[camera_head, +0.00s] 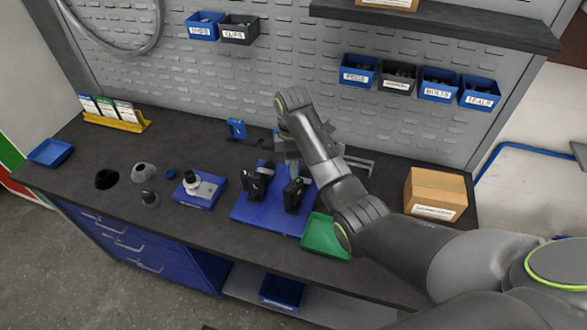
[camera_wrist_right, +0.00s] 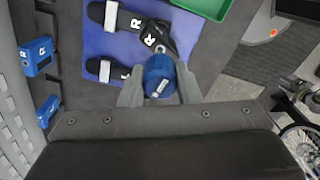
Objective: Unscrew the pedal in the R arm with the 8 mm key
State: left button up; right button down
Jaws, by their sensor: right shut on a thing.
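The black R arm (camera_wrist_right: 132,24), marked with a white R, stands on the blue mat (camera_wrist_right: 92,41). It shows in the head view as the right one of two black arms (camera_head: 294,194). My right gripper (camera_wrist_right: 160,92) is shut on a blue round handle (camera_wrist_right: 158,68) with a white mark, seen from above. I take it for the 8 mm key. It sits beside the R arm's end; its tip is hidden, so contact with the pedal cannot be told. In the head view my right gripper (camera_head: 290,158) is over the mat's back part. My left gripper is out of view.
The L arm (camera_head: 257,182) stands just left of the R arm. A green tray (camera_head: 324,238) lies to the right, with a cardboard box (camera_head: 436,193) beyond. A blue block marked R (camera_wrist_right: 38,55) stands behind the mat.

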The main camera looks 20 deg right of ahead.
jog(key=m, duration=0.8)
jog(key=shift+m, duration=0.3)
jog(key=shift+f, duration=0.45)
dwell(0.7)
jog(key=c, duration=1.6)
grip_release()
grip_shut()
